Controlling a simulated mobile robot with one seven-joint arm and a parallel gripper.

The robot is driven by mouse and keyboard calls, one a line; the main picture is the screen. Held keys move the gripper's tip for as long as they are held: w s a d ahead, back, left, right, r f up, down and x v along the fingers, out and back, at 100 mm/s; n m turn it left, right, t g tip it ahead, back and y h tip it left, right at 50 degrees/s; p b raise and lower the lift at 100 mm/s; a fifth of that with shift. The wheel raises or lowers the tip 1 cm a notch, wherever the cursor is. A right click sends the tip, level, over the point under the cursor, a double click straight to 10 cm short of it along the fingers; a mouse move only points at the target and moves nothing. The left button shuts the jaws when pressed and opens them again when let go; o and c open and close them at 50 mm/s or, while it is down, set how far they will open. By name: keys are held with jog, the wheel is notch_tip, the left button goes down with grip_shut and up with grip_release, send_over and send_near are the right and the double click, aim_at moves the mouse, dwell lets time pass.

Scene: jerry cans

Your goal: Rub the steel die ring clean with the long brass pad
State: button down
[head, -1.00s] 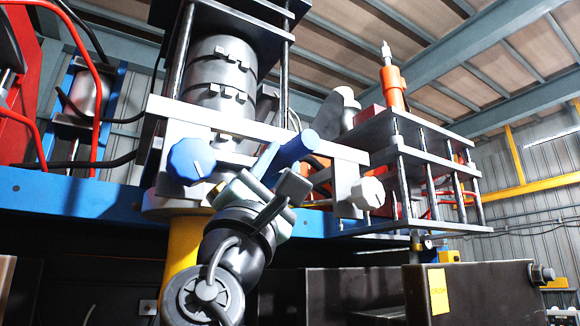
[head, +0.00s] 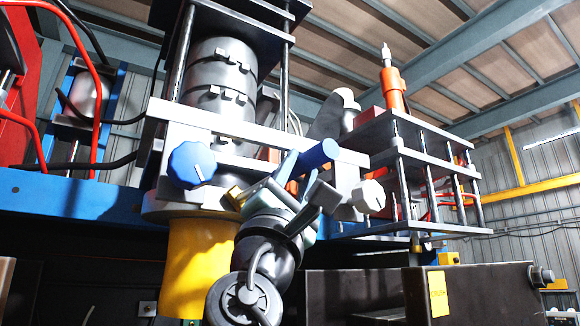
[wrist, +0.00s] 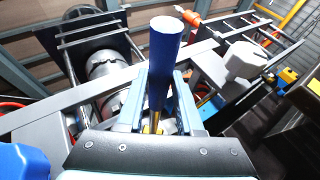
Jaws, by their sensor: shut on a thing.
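The steel die ring (head: 165,207) is the grey collar under the machine head, just above a thick yellow cylinder. My gripper (head: 303,172) is shut on the blue handle (head: 320,152) of a tool, to the right of the ring. The brass end (head: 236,197) of the tool shows on the far side of my gripper, by the ring's right part; I cannot tell whether it touches. In the wrist view the blue handle (wrist: 163,60) stands between both fingers, with a little brass (wrist: 155,125) below it. My wrist hides the ring's right side.
The yellow cylinder (head: 195,265) hangs below the ring. A pale crossbar (head: 260,130) with a blue knob (head: 192,164) and a white knob (head: 368,196) runs close above my gripper. Dark mould blocks (head: 480,292) stand at lower right.

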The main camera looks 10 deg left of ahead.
jog(key=shift+w+d, duration=0.1)
jog(key=shift+w, duration=0.1)
jog(key=shift+s, duration=0.1)
jog(key=s+a+b, duration=0.1)
jog(key=s+a, duration=0.2)
dwell(2.6)
jog(key=s+d+b, duration=0.2)
jog(key=s+d, duration=0.2)
jog(key=d, duration=0.1)
jog(key=shift+s, duration=0.35)
dwell(0.6)
